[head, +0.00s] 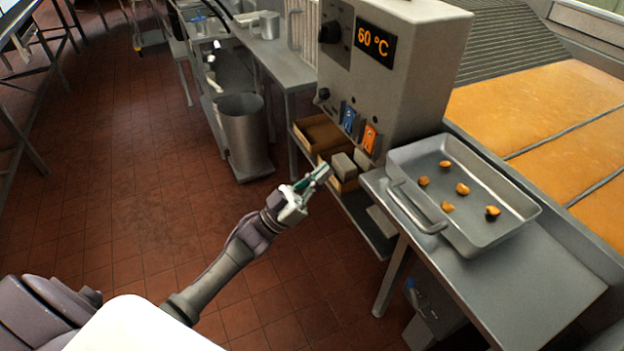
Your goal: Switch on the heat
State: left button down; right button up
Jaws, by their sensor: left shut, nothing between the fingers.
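A grey control box (413,68) stands at the upper right, with a display (374,43) reading 60 °C. A large black knob (330,32) is left of the display and a smaller dark knob (322,96) is lower on the box. Low on its front are a blue switch (349,119) and an orange switch (370,138), side by side. My left gripper (322,173) is shut and empty. In the picture it is below and left of the switches, apart from them. My right gripper is not in view.
A metal tray (400,165) with several small orange pieces sits on a steel table (530,290) right of my gripper. Wooden boxes (318,133) lie below the control box. A metal bin (243,135) stands left. The tiled floor (130,190) is largely clear.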

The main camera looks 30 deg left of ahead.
aim_at(366, 146)
pick_arm(q)
jog(key=w+d, duration=0.1)
jog(key=w+d+r, duration=0.1)
jog(key=w, duration=0.1)
jog(key=w+d+r, duration=0.1)
jog(key=w+d, duration=0.1)
jog(key=shift+w+r+p, duration=0.1)
jog(key=shift+p, duration=0.3)
jog(key=shift+w+d, duration=0.25)
jog(key=shift+w, duration=0.05)
jog(key=b, duration=0.1)
jog(key=f+b, duration=0.1)
jog(key=b, duration=0.1)
jog(key=shift+w+d+t, duration=0.25)
jog(key=shift+w+t, duration=0.05)
jog(key=shift+r+p, duration=0.25)
jog(key=shift+p, duration=0.1)
jog(key=shift+a, duration=0.1)
jog(key=v, duration=1.2)
jog(key=shift+w+f, duration=0.2)
